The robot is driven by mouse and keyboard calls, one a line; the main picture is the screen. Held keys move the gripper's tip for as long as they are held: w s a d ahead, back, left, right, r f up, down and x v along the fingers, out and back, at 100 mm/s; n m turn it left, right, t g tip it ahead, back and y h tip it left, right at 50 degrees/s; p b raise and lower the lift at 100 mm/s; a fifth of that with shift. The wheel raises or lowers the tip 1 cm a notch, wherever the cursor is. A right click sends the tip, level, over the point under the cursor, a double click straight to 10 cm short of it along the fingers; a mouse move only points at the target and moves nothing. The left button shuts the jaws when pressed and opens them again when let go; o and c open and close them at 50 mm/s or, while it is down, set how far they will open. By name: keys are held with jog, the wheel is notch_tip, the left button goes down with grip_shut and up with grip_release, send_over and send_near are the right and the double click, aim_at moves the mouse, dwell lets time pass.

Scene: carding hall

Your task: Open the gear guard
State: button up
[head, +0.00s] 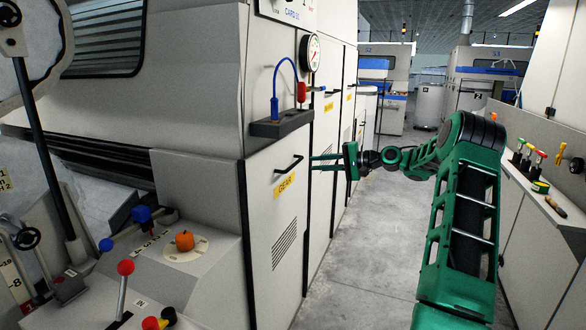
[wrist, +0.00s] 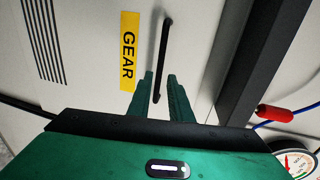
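The gear guard (head: 262,230) is a pale grey door panel on the machine's side, with a yellow GEAR label (head: 285,185) and a slatted vent. It looks closed. Its black bar handle (head: 289,165) is above the label. The handle also shows in the wrist view (wrist: 165,45), beside the GEAR label (wrist: 130,50). My green gripper (head: 313,162) is just right of the handle in the head view. In the wrist view my gripper (wrist: 160,76) is open, with one finger on each side of the handle's lower end. I see no finger touching it.
A dark ledge (head: 282,123) with a red-tipped blue hose (head: 275,85) juts out above the guard; a gauge (head: 310,52) is higher. A control desk (head: 205,265) with knobs and levers stands at left. A bench (head: 540,205) lines the right. The aisle floor (head: 360,260) is clear.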

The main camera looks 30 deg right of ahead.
aim_at(296, 164)
jog(key=x, duration=1)
